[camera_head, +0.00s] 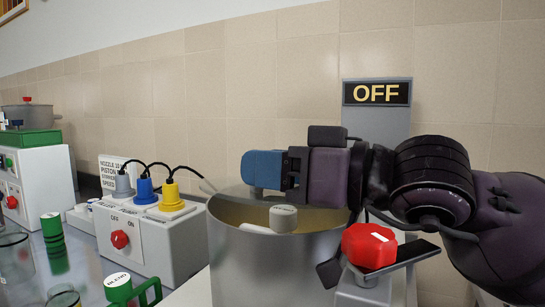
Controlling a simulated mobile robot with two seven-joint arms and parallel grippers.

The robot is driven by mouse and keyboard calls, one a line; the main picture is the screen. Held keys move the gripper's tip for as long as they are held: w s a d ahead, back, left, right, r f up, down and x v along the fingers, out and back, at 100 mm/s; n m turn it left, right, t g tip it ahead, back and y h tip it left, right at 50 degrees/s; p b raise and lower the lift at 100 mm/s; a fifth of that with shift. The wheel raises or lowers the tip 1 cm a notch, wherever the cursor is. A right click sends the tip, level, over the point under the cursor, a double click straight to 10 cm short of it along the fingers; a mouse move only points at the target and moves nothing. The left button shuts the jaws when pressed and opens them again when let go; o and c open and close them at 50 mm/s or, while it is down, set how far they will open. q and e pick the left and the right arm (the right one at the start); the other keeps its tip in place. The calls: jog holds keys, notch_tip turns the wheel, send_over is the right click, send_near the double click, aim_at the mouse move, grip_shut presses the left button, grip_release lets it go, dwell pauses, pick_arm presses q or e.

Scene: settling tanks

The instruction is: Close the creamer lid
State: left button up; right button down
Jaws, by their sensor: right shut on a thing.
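The creamer (255,270) is a large open-topped steel drum at the centre, with a tan inside. A white cylindrical piece with small lettering (283,218) and a pale bar show within its mouth. A thin, see-through grey sheet, seemingly the creamer lid (224,190), shows at the drum's left rim; most of it is hard to make out. My right gripper (264,170) comes in from the right, its blue fingertips shut over the drum mouth. What it grips is mostly hidden by the fingers and appears to be the lid. My left gripper is not in view.
A red knob (369,246) stands right of the drum, below my right arm. An OFF display (377,93) rises behind. A white control box (151,236) with coloured plugs is at left.

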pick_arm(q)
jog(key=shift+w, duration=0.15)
pick_arm(e)
jog(key=c, duration=0.7)
grip_release()
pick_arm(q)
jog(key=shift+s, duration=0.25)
pick_arm(e)
jog(key=shift+r, duration=0.1)
pick_arm(q)
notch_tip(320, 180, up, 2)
jog(key=p, duration=0.3)
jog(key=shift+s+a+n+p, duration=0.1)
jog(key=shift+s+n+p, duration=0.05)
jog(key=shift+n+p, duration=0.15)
pick_arm(e)
notch_tip(320, 180, up, 20)
jog(key=shift+f, duration=0.1)
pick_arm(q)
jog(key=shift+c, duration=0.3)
